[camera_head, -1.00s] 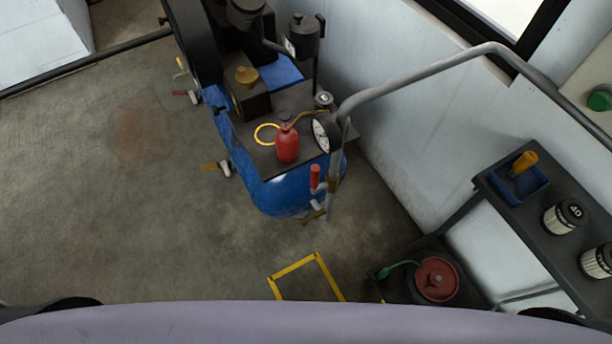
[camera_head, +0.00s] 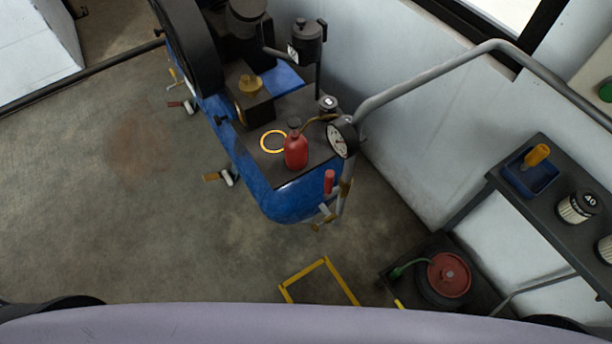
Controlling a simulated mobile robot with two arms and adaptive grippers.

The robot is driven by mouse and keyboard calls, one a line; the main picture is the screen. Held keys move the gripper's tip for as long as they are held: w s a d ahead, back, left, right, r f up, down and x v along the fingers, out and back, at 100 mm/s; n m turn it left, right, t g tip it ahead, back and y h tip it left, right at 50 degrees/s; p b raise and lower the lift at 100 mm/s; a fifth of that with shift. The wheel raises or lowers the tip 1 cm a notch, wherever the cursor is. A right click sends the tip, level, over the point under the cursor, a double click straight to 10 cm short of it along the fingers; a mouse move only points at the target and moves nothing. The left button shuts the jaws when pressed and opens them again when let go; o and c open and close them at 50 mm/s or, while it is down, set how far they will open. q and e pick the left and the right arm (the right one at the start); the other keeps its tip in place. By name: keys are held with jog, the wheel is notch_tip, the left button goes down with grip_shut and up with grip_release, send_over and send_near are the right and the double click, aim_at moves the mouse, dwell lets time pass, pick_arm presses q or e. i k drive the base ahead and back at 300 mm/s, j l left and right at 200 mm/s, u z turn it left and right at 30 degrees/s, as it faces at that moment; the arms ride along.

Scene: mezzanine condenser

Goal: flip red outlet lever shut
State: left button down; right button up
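A red lever (camera_head: 329,181) stands upright beside the grey outlet pipe, at the front end of the blue compressor tank (camera_head: 290,203). The pipe (camera_head: 430,72) rises there and runs off to the upper right along the wall. A brass-coloured fitting (camera_head: 346,188) sits on the pipe just right of the lever. A smaller red-ended lever (camera_head: 175,104) sticks out low on the tank's left side. Neither of my grippers is in view.
On the tank's top plate are a red bottle (camera_head: 296,152), a yellow ring (camera_head: 273,141) and a round gauge (camera_head: 342,138). A dark shelf with cans (camera_head: 577,207) and a red round container (camera_head: 449,274) stand at right. A yellow floor frame (camera_head: 305,270) lies in front. Floor at left is clear.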

aim_at(330, 193)
jog(key=j+z, duration=0.25)
jog(key=j, duration=0.35)
jog(key=j+z, duration=0.2)
jog(key=j, duration=0.4)
jog(key=k+j+z, duration=0.25)
jog(key=j, duration=0.3)
jog(key=i+j, duration=0.05)
jog(key=i, duration=0.05)
